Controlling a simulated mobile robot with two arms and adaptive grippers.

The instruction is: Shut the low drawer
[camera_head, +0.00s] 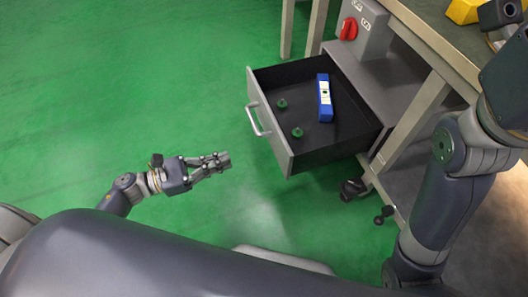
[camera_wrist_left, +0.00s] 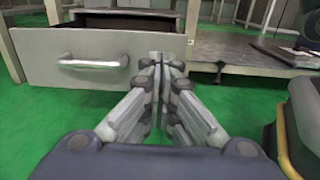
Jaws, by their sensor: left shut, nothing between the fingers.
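The low drawer (camera_head: 268,122) is pulled out from under the workbench, with its grey front and bar handle (camera_head: 257,119) facing left in the head view. Inside lie a blue level-like block (camera_head: 324,98) and two small green knobs (camera_head: 297,132). My left gripper (camera_head: 226,160) is shut and empty, in front of the drawer near its lower front corner and apart from it in the head view. In the left wrist view the shut fingers (camera_wrist_left: 160,62) point toward the right part of the drawer front (camera_wrist_left: 110,58), right of the handle (camera_wrist_left: 93,63). My right gripper is not clearly visible.
The workbench (camera_head: 433,38) stands at the right, with a grey box bearing a red switch (camera_head: 348,28) above the drawer. A caster (camera_head: 352,188) and table leg stand beside the drawer. Yellow objects (camera_head: 463,10) lie on the benchtop. The green floor (camera_head: 130,90) at left is clear.

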